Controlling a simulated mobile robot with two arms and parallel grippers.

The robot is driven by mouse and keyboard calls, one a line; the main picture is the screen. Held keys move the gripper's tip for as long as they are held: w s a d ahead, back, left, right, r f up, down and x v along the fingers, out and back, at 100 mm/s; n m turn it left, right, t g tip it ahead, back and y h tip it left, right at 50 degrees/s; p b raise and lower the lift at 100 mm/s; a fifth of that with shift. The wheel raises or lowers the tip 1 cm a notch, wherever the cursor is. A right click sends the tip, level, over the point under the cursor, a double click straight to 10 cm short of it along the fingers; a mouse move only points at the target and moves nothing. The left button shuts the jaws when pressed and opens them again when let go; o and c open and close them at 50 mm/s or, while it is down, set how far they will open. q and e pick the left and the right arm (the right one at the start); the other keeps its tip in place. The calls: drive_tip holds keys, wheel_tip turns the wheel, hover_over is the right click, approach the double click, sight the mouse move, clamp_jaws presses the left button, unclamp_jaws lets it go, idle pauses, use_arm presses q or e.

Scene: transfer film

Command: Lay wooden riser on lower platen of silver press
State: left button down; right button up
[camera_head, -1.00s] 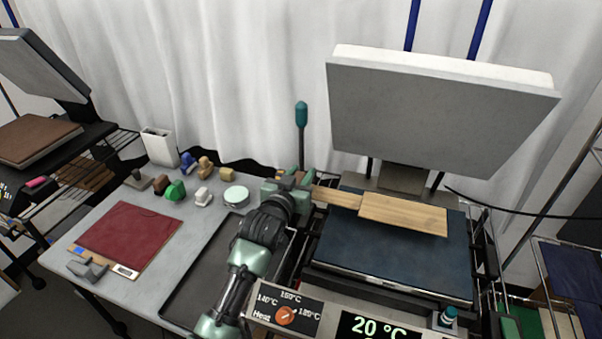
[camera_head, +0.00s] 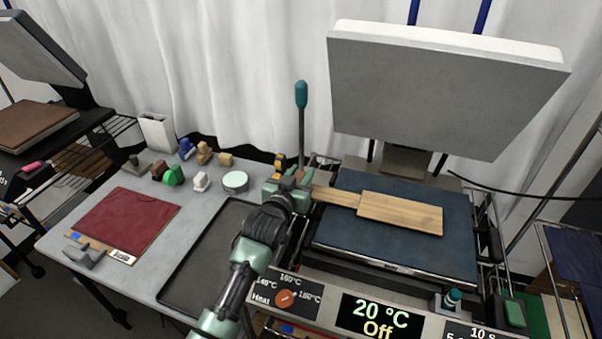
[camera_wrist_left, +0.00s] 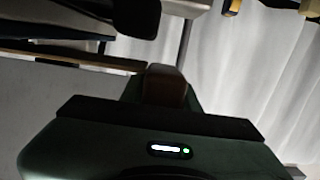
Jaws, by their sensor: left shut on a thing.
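The wooden riser (camera_head: 402,213) is a flat board with a narrower handle at its left end. My left gripper (camera_head: 306,190) is shut on that handle, left of the press. The board extends right over the dark blue lower platen (camera_head: 350,256) of the silver press; I cannot tell whether it touches the platen. In the left wrist view, the riser shows edge-on as a thin strip (camera_wrist_left: 75,60) running left from the jaws. The raised upper platen (camera_head: 440,95) stands open behind. My right gripper is not in view.
A teal-tipped lever (camera_head: 301,95) stands upright behind my left gripper. The press display (camera_head: 380,317) reads 20 °C, Off. An empty dark tray (camera_head: 205,265), a red cloth (camera_head: 128,220) and several small stamps lie on the left table. A second press (camera_head: 40,65) stands far left.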

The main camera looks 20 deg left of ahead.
use_arm(q)
drive_tip(key=shift+f+b, duration=0.35)
drive_tip(key=shift+f, duration=0.2)
drive_tip(key=c, duration=1)
unclamp_jaws()
drive_tip(key=shift+o, duration=0.2)
drive_tip(key=shift+s, duration=0.1)
